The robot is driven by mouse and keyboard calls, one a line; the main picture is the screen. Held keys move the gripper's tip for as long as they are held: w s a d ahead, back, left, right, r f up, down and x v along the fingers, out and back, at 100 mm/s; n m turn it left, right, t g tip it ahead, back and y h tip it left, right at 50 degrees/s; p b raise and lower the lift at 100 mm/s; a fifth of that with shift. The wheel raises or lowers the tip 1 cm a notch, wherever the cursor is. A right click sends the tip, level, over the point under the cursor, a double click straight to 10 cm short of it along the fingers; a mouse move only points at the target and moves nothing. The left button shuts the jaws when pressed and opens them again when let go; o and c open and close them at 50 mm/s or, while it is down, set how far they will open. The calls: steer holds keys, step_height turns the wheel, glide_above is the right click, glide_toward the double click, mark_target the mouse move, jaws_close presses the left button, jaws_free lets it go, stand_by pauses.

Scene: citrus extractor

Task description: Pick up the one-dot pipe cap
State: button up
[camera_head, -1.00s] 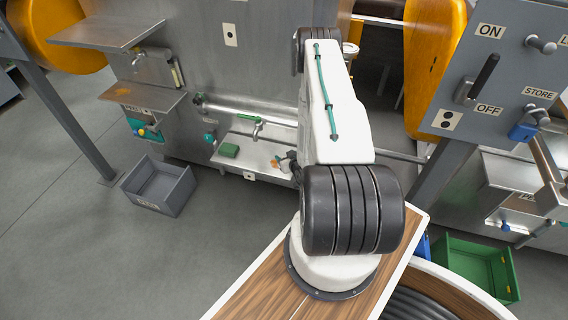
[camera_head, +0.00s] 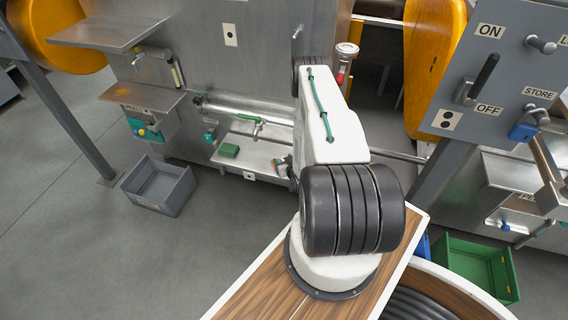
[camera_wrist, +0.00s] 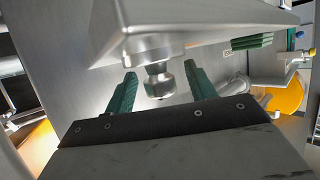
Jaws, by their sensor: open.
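A silver, rounded, stepped metal piece (camera_wrist: 161,82), which looks like a pipe cap, hangs below a metal overhang in the wrist view. I see no dot on it, so I cannot tell whether it is the one-dot cap. My gripper (camera_wrist: 160,70) is open, with one green finger on each side of the piece in the picture. Gaps show between the fingers and the piece; I cannot tell the depth between them. In the head view my gripper and this piece are hidden behind my arm.
The metal overhang (camera_wrist: 190,30) is close above the fingers. In the head view, a red-handled fitting (camera_head: 343,65) stands right of my arm, near a yellow drum (camera_head: 425,65). A low metal tray (camera_head: 262,160) holds a green block (camera_head: 229,150). A grey bin (camera_head: 160,187) is on the floor.

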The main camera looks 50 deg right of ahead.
steer(key=shift+c, duration=0.3)
steer(key=c, duration=1)
steer(key=shift+r, duration=0.1)
